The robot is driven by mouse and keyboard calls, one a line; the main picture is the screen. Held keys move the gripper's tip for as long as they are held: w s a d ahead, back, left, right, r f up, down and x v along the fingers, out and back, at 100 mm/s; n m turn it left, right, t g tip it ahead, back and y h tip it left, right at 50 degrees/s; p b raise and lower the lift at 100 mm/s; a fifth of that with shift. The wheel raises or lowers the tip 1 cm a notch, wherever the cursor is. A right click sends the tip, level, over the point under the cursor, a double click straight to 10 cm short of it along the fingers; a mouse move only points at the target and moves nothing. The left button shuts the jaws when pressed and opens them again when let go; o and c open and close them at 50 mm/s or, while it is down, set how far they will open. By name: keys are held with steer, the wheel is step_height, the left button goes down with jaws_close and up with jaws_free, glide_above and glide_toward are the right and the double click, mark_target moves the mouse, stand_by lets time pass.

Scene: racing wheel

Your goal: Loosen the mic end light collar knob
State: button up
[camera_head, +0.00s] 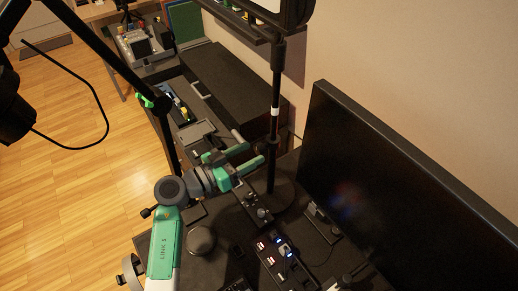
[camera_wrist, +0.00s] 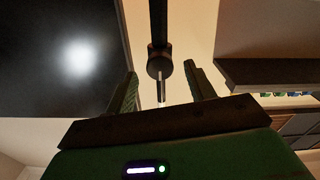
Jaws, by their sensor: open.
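A light stand (camera_head: 272,150) rises as a thin dark pole from a round base on the desk, with a white band partway up. A wider dark collar sits high on the pole (camera_head: 278,50). In the wrist view, a dark collar (camera_wrist: 159,62) shows on a pole, seen from below, between my fingertips in the picture. I cannot make out a separate knob on it. My gripper (camera_head: 255,154) is open and empty, its green fingers close to the pole on its left side. The wrist view shows both fingers (camera_wrist: 160,74) spread apart, with the collar beyond them.
A large dark monitor (camera_head: 400,190) stands right of the pole. A black boom arm (camera_head: 100,50) with a dark device (camera_head: 12,110) crosses the left. A shelf (camera_wrist: 270,72) is at right in the wrist view. A control box (camera_head: 283,262) lies on the desk.

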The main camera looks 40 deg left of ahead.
mark_target(256, 151)
steer(key=shift+x, duration=1.6)
steer(key=shift+c, duration=0.2)
steer(key=c, duration=0.9)
steer(key=shift+c, duration=0.2)
